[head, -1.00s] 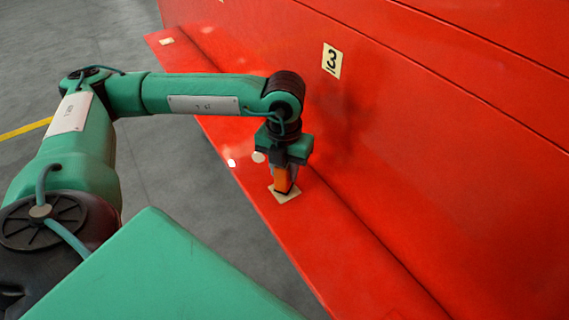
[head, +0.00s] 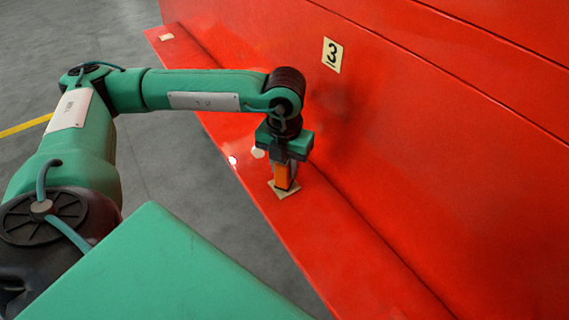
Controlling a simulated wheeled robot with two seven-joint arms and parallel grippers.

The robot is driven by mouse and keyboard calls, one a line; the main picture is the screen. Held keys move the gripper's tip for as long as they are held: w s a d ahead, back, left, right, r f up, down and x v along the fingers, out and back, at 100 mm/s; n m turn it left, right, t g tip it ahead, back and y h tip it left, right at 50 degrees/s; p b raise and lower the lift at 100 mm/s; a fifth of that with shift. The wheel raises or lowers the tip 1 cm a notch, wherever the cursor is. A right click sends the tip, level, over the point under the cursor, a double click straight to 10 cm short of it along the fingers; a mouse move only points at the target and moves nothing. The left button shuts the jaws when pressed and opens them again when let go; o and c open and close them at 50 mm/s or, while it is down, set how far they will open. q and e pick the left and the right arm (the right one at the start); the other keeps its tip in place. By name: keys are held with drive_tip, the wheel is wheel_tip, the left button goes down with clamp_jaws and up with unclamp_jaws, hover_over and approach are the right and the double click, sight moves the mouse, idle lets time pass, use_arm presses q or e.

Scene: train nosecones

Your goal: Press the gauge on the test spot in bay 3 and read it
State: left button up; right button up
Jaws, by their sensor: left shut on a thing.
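My left gripper (head: 285,162) points down and is shut on an orange gauge (head: 282,178). The gauge is upright, and its lower end is at a small beige square, the test spot (head: 286,193), on the red ledge. The gauge seems to touch the square, but the contact itself is too small to be sure of. A reading on the gauge cannot be made out. A cream label with the number 3 (head: 332,54) is on the red wall above and to the right. My right gripper is not in view.
The red ledge (head: 350,260) runs along the foot of the red wall (head: 450,130). Another pale square (head: 165,37) lies at its far end. A small pale round spot (head: 258,153) is beside the gripper. Grey floor (head: 190,170) is clear left of the ledge.

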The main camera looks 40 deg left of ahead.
use_arm(q)
drive_tip(key=shift+f, duration=0.25)
drive_tip(key=shift+f+b, duration=0.1)
drive_tip(key=shift+b, duration=0.25)
idle(0.4)
drive_tip(key=shift+b, duration=0.3)
idle(0.6)
drive_tip(key=shift+f, duration=0.1)
idle(0.7)
drive_tip(key=shift+r+p, duration=0.9)
drive_tip(key=shift+r, duration=1.55)
drive_tip(key=shift+r+p, duration=0.45)
drive_tip(key=shift+r, duration=0.7)
